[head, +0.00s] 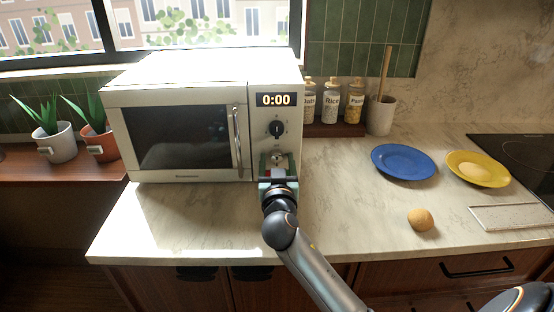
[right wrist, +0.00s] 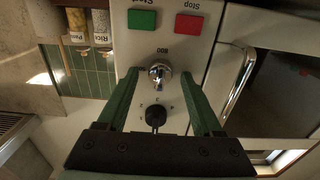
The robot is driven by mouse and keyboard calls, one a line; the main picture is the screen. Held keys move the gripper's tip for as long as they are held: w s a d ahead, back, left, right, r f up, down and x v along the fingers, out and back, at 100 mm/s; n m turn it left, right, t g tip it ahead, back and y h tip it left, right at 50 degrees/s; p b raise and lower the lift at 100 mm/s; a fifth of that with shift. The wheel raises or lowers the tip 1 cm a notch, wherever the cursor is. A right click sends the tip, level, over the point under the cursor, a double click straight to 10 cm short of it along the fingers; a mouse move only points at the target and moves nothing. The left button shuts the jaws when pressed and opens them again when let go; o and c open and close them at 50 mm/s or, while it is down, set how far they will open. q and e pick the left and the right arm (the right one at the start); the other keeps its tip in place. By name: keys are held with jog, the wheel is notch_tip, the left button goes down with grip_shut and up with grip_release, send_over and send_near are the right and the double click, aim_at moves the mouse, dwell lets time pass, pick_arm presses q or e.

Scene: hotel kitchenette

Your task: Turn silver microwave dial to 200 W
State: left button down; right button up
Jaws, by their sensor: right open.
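The white microwave (head: 180,90) stands on the counter with its door shut; its display (head: 276,100) reads 0:00. The silver dial (right wrist: 159,73) shows in the right wrist view, which is upside down, beside an "800" mark; its pointer setting is hard to read. In the head view my gripper mostly hides that dial. A black dial (head: 277,129) sits above it on the panel and also shows in the right wrist view (right wrist: 155,118). My right gripper (head: 279,163) is open, its green fingers on either side of the silver dial with gaps visible. My left gripper is out of view.
The door handle (head: 237,142) is just left of the panel. Green (right wrist: 142,19) and red (right wrist: 188,23) buttons are near the silver dial. Jars (head: 331,102), a blue plate (head: 403,161), a yellow plate (head: 494,177) and a round brown item (head: 420,219) are to the right.

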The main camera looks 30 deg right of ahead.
grip_shut()
dwell(0.5)
